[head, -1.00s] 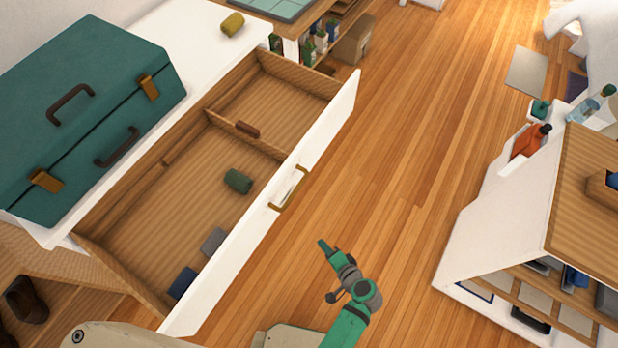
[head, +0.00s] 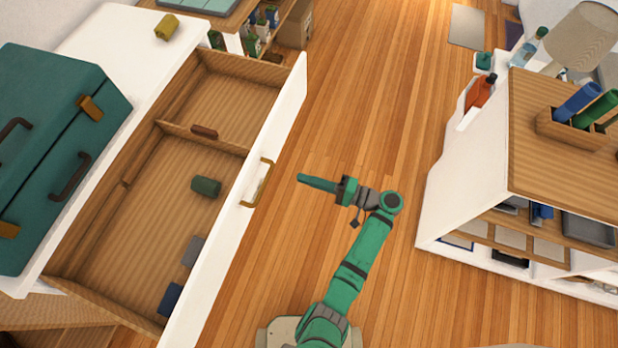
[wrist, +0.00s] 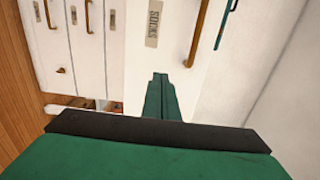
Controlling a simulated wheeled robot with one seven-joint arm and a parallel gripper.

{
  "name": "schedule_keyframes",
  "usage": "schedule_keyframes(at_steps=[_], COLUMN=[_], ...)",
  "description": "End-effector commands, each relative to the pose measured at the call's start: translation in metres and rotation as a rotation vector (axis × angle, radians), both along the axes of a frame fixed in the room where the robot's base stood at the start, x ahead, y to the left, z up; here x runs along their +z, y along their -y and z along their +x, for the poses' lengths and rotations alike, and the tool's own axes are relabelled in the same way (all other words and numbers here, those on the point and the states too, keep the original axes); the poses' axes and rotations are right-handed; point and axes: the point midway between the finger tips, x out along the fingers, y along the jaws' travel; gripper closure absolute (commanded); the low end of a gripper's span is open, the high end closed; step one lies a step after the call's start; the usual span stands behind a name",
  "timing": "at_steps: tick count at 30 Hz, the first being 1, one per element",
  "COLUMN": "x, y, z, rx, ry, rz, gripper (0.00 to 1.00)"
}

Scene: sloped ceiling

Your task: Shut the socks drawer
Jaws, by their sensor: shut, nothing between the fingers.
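The socks drawer stands pulled out, its white front (head: 230,235) facing the floor on the right. A brass handle (head: 258,183) is on that front. A green roll (head: 206,186), a grey folded piece (head: 193,252) and a blue one (head: 170,299) lie inside. My gripper (head: 302,178) is shut and empty, to the right of the handle and pointing at the front, with a gap between. In the wrist view the shut fingers (wrist: 159,78) point at the white front (wrist: 172,45), which bears a SOCKS label (wrist: 153,24) and the handle (wrist: 198,30).
A teal case (head: 55,150) sits on the white cabinet top (head: 125,45), with a small yellow item (head: 167,27) farther back. A white shelf unit (head: 465,165) with a wooden top stands right of my arm. Wood floor (head: 370,90) is clear between the units.

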Motion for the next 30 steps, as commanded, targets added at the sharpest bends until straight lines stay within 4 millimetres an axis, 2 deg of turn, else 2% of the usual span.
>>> schedule_keyframes(at_steps=[9,15,21,30], x=[0.000,0.000,0.000,0.000], y=[-0.056,-0.084,-0.097,-0.099], z=[0.020,0.030,0.035,0.036], rx=[0.001,-0.001,0.000,-0.001], ry=[-0.001,-0.001,-0.001,-0.001], rz=[-0.002,-0.002,-0.002,-0.002], gripper=[1.00,1.00,1.00,1.00])
